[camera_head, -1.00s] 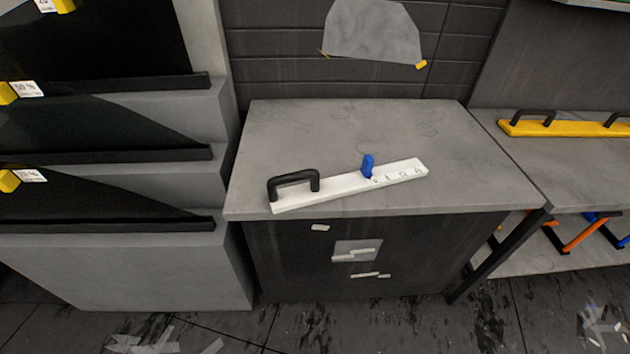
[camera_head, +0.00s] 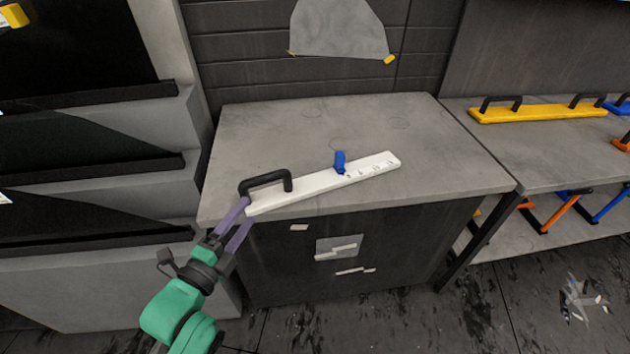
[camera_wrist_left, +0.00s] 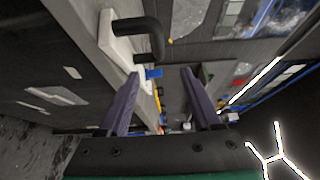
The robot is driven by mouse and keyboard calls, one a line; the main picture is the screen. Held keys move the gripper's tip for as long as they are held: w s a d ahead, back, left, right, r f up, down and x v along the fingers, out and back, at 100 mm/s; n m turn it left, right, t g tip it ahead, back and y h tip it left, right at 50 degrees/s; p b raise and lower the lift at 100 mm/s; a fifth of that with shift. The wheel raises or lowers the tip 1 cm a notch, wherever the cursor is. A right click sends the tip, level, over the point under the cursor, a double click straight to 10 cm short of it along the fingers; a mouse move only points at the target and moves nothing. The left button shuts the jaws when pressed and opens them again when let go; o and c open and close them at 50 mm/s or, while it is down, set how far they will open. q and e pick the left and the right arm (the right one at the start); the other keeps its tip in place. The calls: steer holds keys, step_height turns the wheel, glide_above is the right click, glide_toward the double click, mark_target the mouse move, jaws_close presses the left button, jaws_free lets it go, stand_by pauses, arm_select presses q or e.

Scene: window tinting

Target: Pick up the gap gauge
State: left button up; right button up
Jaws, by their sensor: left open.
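The gap gauge (camera_head: 318,184) is a long white bar with a black handle at its left end and a blue slider on top. It lies on the grey cabinet top (camera_head: 420,125), near the front edge. My left gripper (camera_head: 243,208), with purple fingers, is open and empty just off the gauge's left end, near the handle. In the left wrist view the open fingers (camera_wrist_left: 158,80) show below the black handle of the gauge (camera_wrist_left: 118,45), with nothing between them. Whether a finger touches the gauge, I cannot tell. My right gripper is not in view.
A bench on the right holds a yellow two-handled bar (camera_head: 540,113). Orange and blue tools sit on the shelf below it. A grey stepped rack (camera_head: 150,120) with dark sheets stands close on the left. The cabinet top behind the gauge is clear.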

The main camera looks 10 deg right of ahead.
mark_target(268, 181)
arm_select(q)
steer(key=p+x, duration=0.1)
steer(key=x, duration=0.8)
steer(key=p+x, duration=0.1)
steer(key=x, duration=0.3)
steer(key=shift+w+a+p, duration=0.2)
steer(key=shift+w+p, duration=0.1)
steer(key=shift+p, duration=0.05)
steer(key=shift+w+d+f, duration=0.15)
steer(key=shift+w+f, duration=0.05)
steer(key=shift+s+r, duration=0.1)
steer(key=shift+s, duration=0.05)
jaws_close()
steer(key=shift+r, duration=0.2)
